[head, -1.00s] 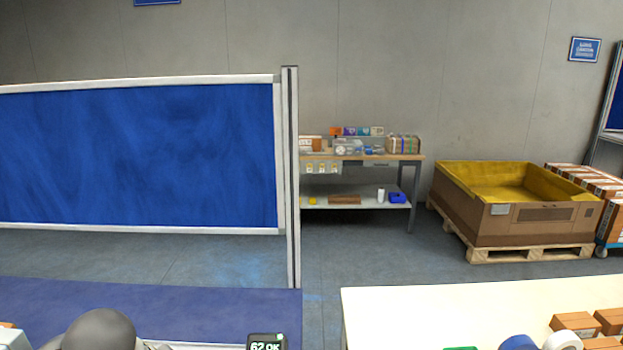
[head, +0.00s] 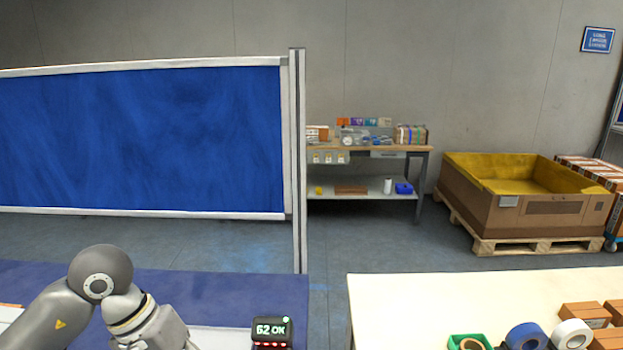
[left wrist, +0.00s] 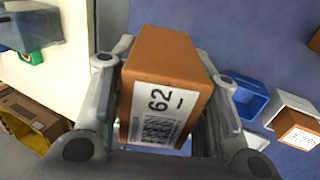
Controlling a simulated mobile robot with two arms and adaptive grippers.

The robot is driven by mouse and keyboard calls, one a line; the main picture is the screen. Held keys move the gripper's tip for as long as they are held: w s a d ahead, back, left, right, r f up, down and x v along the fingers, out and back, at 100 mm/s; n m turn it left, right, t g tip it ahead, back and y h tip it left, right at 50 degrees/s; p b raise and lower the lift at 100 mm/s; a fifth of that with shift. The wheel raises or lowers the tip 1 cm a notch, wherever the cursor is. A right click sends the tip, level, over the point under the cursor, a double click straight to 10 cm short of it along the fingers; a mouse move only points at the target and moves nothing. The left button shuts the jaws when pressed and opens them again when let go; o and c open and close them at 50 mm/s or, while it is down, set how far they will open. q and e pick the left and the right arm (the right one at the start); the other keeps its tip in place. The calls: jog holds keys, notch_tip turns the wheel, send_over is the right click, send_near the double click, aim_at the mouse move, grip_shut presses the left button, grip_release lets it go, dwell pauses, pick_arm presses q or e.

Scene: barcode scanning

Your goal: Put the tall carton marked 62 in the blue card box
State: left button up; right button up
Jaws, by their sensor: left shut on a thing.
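The orange-brown tall carton (left wrist: 163,62) with a white label reading 62 is between the fingers of my left gripper (left wrist: 165,78) in the left wrist view. The gripper is shut on it, and the label faces the camera. In the head view only my left arm and wrist show at the bottom left; the fingers and carton are below the picture. A blue open box (left wrist: 246,98) sits on the blue surface to the right of the gripper in the left wrist view; I cannot tell whether it is card. My right gripper is not in view.
A display (head: 272,331) reads "62 OK" with a green light. A white-topped table (head: 420,290) at right holds tape rolls (head: 525,338) and small cartons (head: 584,315). Another labelled carton (left wrist: 300,130) lies near the blue box. A blue partition (head: 140,140) stands behind.

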pick_arm(q)
jog(key=shift+w, duration=0.1)
jog(key=w+a+f+n+y, duration=0.45)
jog(key=w+a+n, duration=0.45)
jog(key=a+n, duration=0.65)
jog(key=shift+s+d+f+n+h, duration=0.1)
jog(key=shift+d+f+n, duration=0.3)
jog(key=shift+f, duration=1.15)
jog(key=shift+w+d+f+n+h, duration=0.1)
jog(key=shift+d+f+n, duration=0.3)
jog(key=shift+f, duration=1.15)
jog(key=shift+s+d+f+n+h, duration=0.1)
jog(key=shift+d+f+n, duration=0.25)
jog(key=shift+f, duration=1.2)
jog(key=shift+a, duration=0.1)
jog(key=o, duration=0.9)
